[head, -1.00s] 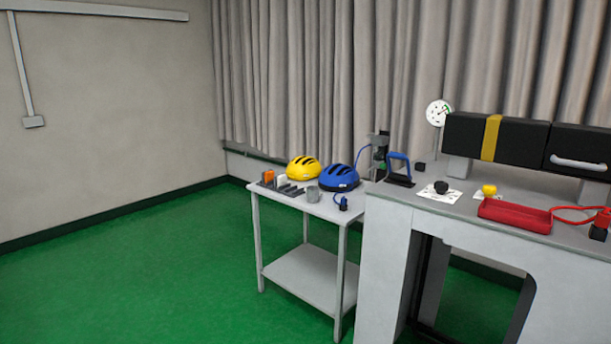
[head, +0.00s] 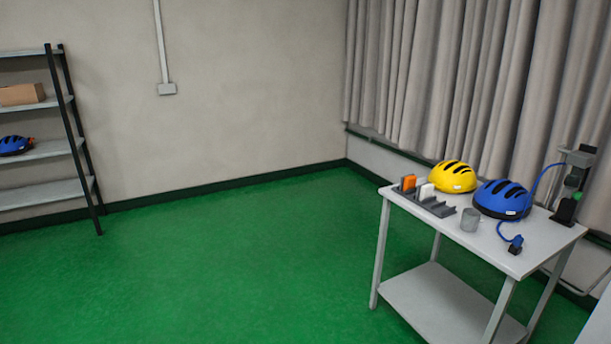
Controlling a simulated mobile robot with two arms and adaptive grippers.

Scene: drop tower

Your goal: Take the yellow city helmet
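The yellow city helmet (head: 453,177) has black vents and sits on top of the white side table (head: 531,261), toward its back edge. A blue helmet (head: 502,198) sits just to its right and slightly nearer. A dark grey rack (head: 437,207) with orange and white pieces stands in front of the yellow helmet, to its left. Neither of my grippers shows in the head view.
A shelf (head: 60,155) with another blue helmet (head: 16,145) is at far left. The green floor (head: 230,260) is clear.

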